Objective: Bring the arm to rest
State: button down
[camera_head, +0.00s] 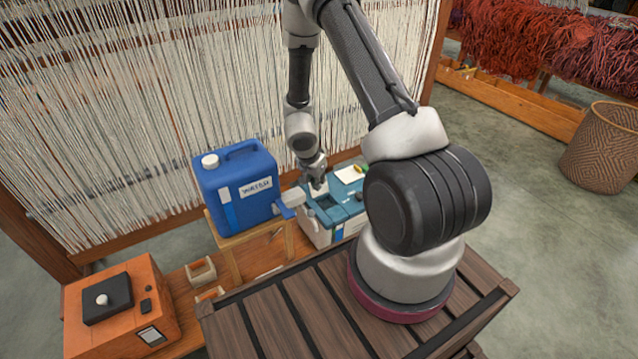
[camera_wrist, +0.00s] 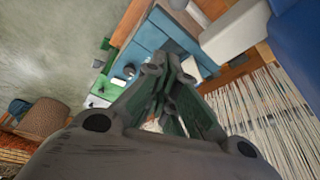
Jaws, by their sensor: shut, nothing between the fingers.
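My arm reaches up from its base and bends down toward the loom side. My gripper (camera_head: 317,183) hangs just above a blue-topped box (camera_head: 349,214) in the head view. In the wrist view my gripper (camera_wrist: 168,75) has its fingers close together, with nothing between them. The blue top (camera_wrist: 150,35) of the box shows beyond the fingertips there. From these views I cannot tell the exact gap between fingertips and box.
A blue jerrycan (camera_head: 236,190) stands on a small wooden stand (camera_head: 228,243) left of my gripper. An orange box (camera_head: 122,312) is at the lower left. Loom threads (camera_head: 130,110) hang behind. A woven basket (camera_head: 603,150) and red wool (camera_head: 540,40) are at right, with open floor between.

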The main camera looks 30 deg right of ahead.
dwell(0.3)
jog(key=a+n+y, duration=0.1)
jog(key=a+y, duration=0.3)
jog(key=a, duration=0.2)
jog(key=s+a+r+n+y, duration=0.2)
jog(key=s+r, duration=0.1)
jog(key=r, duration=0.4)
jog(key=s+a+r+n+y, duration=0.1)
jog(key=s+a+r+n, duration=0.15)
jog(key=r, duration=0.45)
jog(key=s+d+r+n+t+h, duration=0.1)
jog(key=s+d+r+n, duration=0.1)
jog(key=s+r, duration=0.4)
jog(key=s+d+r+n+t+h, duration=0.1)
jog(key=s+d+r+n, duration=0.2)
jog(key=s+r, duration=0.4)
jog(key=s+d+r+n+h, duration=0.1)
jog(key=s+r, duration=0.6)
jog(key=r, duration=0.9)
jog(key=shift+s+d+r+n+t+h, duration=0.15)
jog(key=shift+d+r+n+t+h, duration=0.2)
jog(key=shift+d+n, duration=0.4)
